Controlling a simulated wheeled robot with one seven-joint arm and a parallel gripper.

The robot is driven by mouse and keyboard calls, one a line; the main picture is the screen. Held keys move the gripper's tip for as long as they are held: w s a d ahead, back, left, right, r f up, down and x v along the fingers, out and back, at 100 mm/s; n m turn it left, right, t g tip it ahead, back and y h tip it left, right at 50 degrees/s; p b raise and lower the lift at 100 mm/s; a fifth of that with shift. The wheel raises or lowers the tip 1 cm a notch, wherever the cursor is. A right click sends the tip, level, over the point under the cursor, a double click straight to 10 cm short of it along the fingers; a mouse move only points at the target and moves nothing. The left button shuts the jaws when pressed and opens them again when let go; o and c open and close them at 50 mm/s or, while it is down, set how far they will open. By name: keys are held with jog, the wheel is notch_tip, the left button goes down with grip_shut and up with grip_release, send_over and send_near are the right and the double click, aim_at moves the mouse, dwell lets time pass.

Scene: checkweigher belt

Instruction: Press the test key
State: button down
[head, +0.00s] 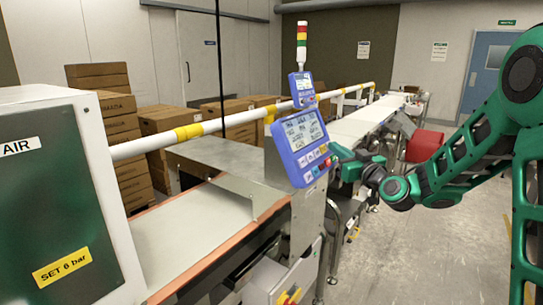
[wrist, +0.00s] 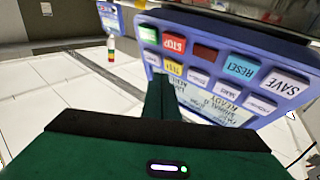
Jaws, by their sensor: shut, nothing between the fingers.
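The blue control panel (head: 297,158) stands beside the belt in the head view, its keys along the lower edge under a lit screen. In the wrist view the panel (wrist: 215,62) fills the upper right, tilted. The yellow test key (wrist: 172,67) sits below the red STOP key (wrist: 174,44) there. My gripper (wrist: 162,82) is shut and empty, its tips just under the yellow key in the picture and partly over the panel edge. I cannot tell whether they touch it. In the head view my gripper (head: 335,152) is at the panel's right side.
A RESET key (wrist: 241,67) and a SAVE key (wrist: 287,84) lie to the right of the yellow key. A smaller blue display (head: 301,87) stands above the panel. A white and yellow rail (head: 240,118) runs behind the belt (head: 185,225).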

jog(key=shift+d, duration=0.1)
jog(key=shift+s+d+r, duration=0.45)
jog(key=shift+s+d, duration=0.1)
jog(key=shift+d, duration=0.15)
jog(key=shift+s+d+r, duration=0.45)
jog(key=shift+s+d, duration=0.05)
jog(key=shift+d, duration=0.15)
jog(key=shift+s+d+r, duration=0.45)
jog(key=shift+s+d, duration=0.1)
jog(key=shift+d, duration=0.15)
jog(key=s+d+r, duration=0.2)
jog(key=s+d, duration=0.1)
jog(key=d, duration=0.1)
jog(key=shift+d+r, duration=0.2)
jog(key=shift+r, duration=0.15)
